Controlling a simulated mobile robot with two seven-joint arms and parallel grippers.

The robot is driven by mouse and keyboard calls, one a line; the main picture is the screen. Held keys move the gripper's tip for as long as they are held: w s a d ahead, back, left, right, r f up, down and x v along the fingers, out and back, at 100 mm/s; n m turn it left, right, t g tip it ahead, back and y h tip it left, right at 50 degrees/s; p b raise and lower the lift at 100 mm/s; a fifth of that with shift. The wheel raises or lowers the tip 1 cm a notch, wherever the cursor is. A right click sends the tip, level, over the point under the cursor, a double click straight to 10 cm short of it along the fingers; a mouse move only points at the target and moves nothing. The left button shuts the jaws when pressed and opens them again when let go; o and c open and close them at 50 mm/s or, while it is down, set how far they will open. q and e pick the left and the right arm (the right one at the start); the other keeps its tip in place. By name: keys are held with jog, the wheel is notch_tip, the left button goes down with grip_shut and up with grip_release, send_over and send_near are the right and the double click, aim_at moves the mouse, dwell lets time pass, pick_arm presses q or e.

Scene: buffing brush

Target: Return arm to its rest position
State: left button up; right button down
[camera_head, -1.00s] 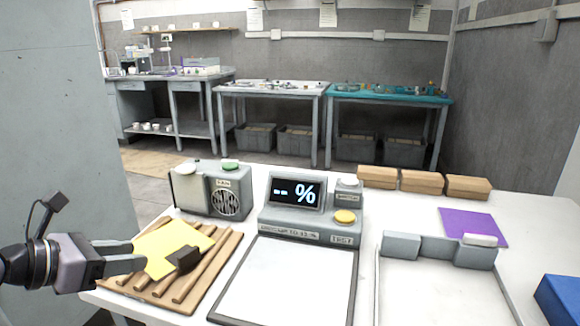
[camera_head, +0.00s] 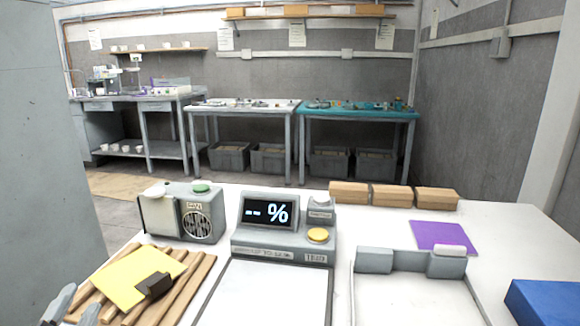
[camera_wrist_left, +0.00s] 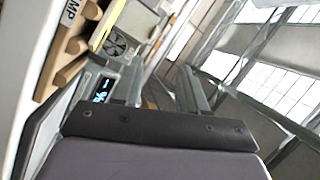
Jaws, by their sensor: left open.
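My left gripper (camera_head: 76,304) shows only by its fingertips at the lower left edge of the head view. It is open and empty, beside the slatted wooden rack (camera_head: 190,285). A yellow sheet (camera_head: 125,275) with a dark block (camera_head: 154,285) at its edge lies on the rack, apart from the fingers. In the left wrist view the gripper's dark body fills the lower middle, with the rack (camera_wrist_left: 60,65) at the upper left. My right gripper is not in view.
A grey fan box (camera_head: 182,215) and a display unit (camera_head: 285,240) reading "-- %" stand behind the white pad (camera_head: 265,295). Brown boxes (camera_head: 392,195), a purple sheet (camera_head: 443,237), a grey-ended tray (camera_head: 415,262) and a blue box (camera_head: 545,300) are to the right.

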pick_arm(q)
jog(key=s+d+f+n+g+h, duration=0.1)
jog(key=s+d+f+n+g, duration=0.15)
jog(key=s+f+g, duration=0.4)
jog(key=s+d+f+n+g, duration=0.1)
jog(key=d+f+n+g, duration=0.2)
jog(key=f, duration=0.6)
jog(key=s+d+f+n+g+h, duration=0.2)
jog(key=s+d+f+g+h, duration=0.25)
jog(key=s+d, duration=0.45)
jog(key=w+t+p, duration=0.1)
jog(key=t+p, duration=0.1)
jog(key=p, duration=0.1)
jog(key=w+t+h+p, duration=0.1)
jog(key=w+t+p, duration=0.1)
jog(key=p, duration=0.2)
jog(key=w+d+t+h+p, duration=0.1)
jog(key=w+t+p, duration=0.1)
jog(key=p, duration=0.1)
jog(key=shift+w+d+r, duration=0.1)
jog(key=shift+w+r, duration=0.1)
jog(key=shift+r, duration=0.05)
